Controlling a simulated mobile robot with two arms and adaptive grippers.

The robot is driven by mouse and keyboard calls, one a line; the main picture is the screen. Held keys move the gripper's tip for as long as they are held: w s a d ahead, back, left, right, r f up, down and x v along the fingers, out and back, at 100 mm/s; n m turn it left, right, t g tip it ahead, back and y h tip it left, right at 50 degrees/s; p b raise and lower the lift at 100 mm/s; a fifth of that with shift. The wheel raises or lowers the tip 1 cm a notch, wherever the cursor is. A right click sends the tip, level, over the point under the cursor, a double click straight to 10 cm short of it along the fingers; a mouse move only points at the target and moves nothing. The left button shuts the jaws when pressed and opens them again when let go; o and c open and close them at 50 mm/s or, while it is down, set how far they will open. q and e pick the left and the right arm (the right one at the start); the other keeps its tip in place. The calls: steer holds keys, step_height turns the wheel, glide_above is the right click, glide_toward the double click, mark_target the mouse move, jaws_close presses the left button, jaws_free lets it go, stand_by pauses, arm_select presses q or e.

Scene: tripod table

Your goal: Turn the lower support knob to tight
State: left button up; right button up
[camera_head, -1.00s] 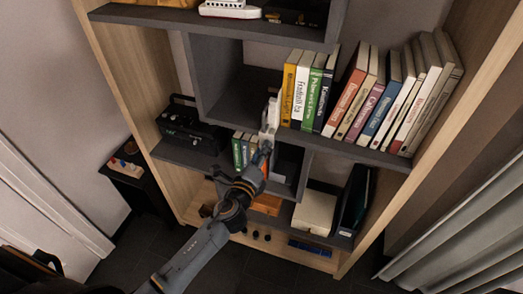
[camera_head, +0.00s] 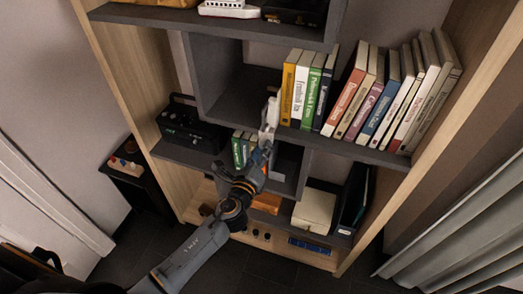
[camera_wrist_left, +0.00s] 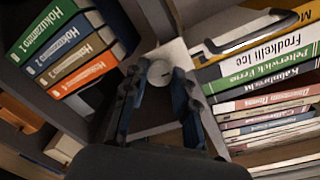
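The pale round knob (camera_wrist_left: 159,72) shows in the left wrist view, on the face of a light block, with a small dark mark on it. My left gripper (camera_wrist_left: 157,80) is open, with one dark finger on each side of the knob; I cannot tell whether they touch it. In the head view my left gripper (camera_head: 266,146) reaches up to a white upright support (camera_head: 271,113) beside the books. The knob itself is hidden there by the gripper. My right gripper is not in view.
A row of books (camera_head: 370,97) stands right of the support, close to the gripper. Small books (camera_head: 241,149) stand to the left, showing larger in the wrist view (camera_wrist_left: 68,50). A black radio-like box (camera_head: 187,124) sits on the left shelf. Shelf panels (camera_head: 290,165) surround the gripper.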

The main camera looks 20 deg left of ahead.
arm_select(q)
steer(key=o, duration=0.4)
steer(key=s, duration=1.2)
steer(key=shift+a+r, duration=0.1)
steer(key=shift+r, duration=0.15)
